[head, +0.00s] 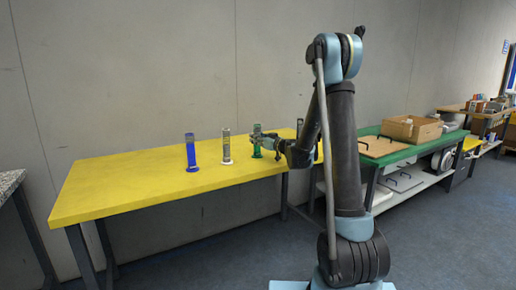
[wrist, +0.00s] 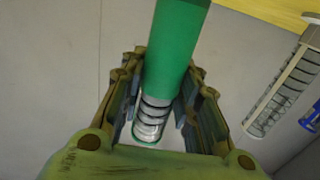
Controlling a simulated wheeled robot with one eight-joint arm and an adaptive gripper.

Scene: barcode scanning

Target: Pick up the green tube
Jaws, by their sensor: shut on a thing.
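In the wrist view the green tube (wrist: 171,50) sits between both fingers of my gripper (wrist: 160,88). Its plain green part is toward the top of the picture, and its clear, ringed part lies between the fingers.
A white tube (head: 226,148) and a blue tube (head: 191,153) stand to the left on the yellow table (head: 130,190). Another tube (head: 299,127) shows partly beside my arm. A green bench (head: 400,150) with a wooden box (head: 411,130) is at right. The table's left half is clear.

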